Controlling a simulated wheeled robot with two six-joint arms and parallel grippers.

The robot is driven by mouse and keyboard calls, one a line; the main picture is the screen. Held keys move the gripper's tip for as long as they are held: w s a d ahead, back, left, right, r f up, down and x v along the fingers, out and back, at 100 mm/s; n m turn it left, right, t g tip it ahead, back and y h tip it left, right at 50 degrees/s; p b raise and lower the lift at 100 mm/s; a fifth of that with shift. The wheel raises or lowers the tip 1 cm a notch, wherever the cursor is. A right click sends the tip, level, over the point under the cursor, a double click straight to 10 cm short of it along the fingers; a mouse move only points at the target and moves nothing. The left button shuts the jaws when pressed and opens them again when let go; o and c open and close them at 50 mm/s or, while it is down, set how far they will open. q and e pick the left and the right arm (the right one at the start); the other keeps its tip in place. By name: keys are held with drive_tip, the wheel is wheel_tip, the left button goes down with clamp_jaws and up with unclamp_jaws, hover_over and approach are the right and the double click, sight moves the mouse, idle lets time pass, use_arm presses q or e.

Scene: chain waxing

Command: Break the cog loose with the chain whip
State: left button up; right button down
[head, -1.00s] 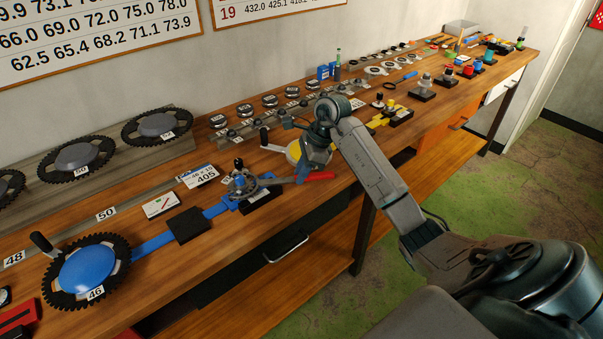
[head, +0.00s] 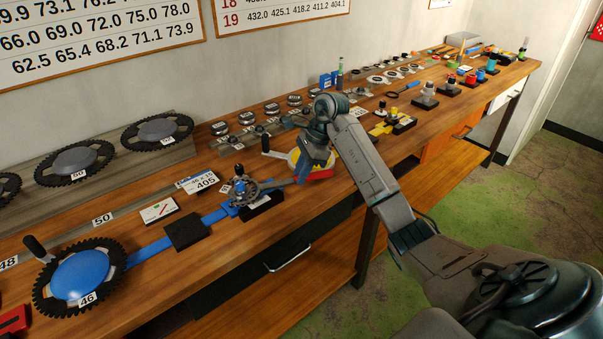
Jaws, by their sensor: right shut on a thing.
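The cog (head: 242,190) sits on a blue holder on a black block at the bench's front, left of my right gripper. The chain whip (head: 279,184) is a grey bar reaching from the cog to my right gripper; part of its red handle (head: 321,174) shows beyond the jaws. My right gripper (head: 308,172) is shut on the chain whip near that handle. Whether the chain is wrapped fully around the cog is too small to tell. My left gripper is not in view.
A large chainring (head: 80,278) marked 46 with a crank handle stands at left, joined by a blue bar (head: 150,255). Rows of cogs and tools fill the back.

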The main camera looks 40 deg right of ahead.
drive_tip(key=shift+w, duration=0.1)
drive_tip(key=shift+w+d+n, duration=0.1)
drive_tip(key=shift+w+n, duration=0.2)
drive_tip(key=shift+w, duration=0.1)
drive_tip(key=shift+s+m, duration=0.4)
drive_tip(key=shift+s, duration=0.25)
drive_tip(key=shift+r, duration=0.15)
drive_tip(key=shift+r+p, duration=0.75)
drive_tip(key=shift+r, duration=0.55)
drive_tip(key=shift+r+p, duration=0.95)
drive_tip(key=shift+r, duration=0.15)
